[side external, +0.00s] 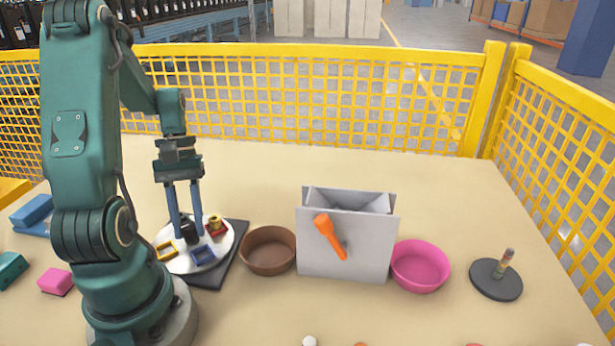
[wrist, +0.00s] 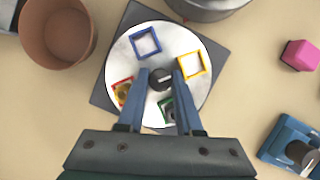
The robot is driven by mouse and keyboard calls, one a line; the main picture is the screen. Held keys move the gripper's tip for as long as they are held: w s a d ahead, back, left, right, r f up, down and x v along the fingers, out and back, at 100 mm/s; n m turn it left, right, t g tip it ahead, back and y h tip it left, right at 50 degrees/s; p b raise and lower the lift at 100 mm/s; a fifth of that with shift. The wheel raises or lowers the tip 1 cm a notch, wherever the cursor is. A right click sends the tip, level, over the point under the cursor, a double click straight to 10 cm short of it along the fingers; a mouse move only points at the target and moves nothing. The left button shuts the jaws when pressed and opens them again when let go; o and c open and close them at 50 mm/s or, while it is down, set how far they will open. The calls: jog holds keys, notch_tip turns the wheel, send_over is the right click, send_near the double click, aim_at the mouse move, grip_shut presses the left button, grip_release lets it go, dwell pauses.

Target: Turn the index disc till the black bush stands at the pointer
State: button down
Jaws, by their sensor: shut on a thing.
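The white index disc (side external: 188,264) lies on a dark square plate (side external: 232,270) and also shows in the wrist view (wrist: 193,42). It carries coloured square frames: a blue one (wrist: 146,42), a yellow one (wrist: 191,66), a red one (wrist: 119,87) with a brass bush, and a green one (wrist: 168,108). Something dark shows in the green frame, partly behind a finger; I cannot tell if it is the black bush. My gripper (wrist: 161,78) points down, shut on the dark knob (wrist: 160,80) at the disc's middle. I cannot make out the pointer.
A brown bowl (side external: 268,250), a grey box (side external: 345,255) with an orange tool (side external: 330,236), and a pink bowl (side external: 420,266) stand right of the disc. A black round base (side external: 496,280) with a peg is farther right. A pink block (side external: 56,281) lies left.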

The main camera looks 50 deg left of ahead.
aim_at(189, 223)
jog(key=c, duration=0.6)
grip_release()
jog(key=v, duration=0.4)
jog(key=shift+w+a+r, duration=0.1)
jog(key=shift+a+r, duration=0.1)
jog(key=shift+r, duration=0.35)
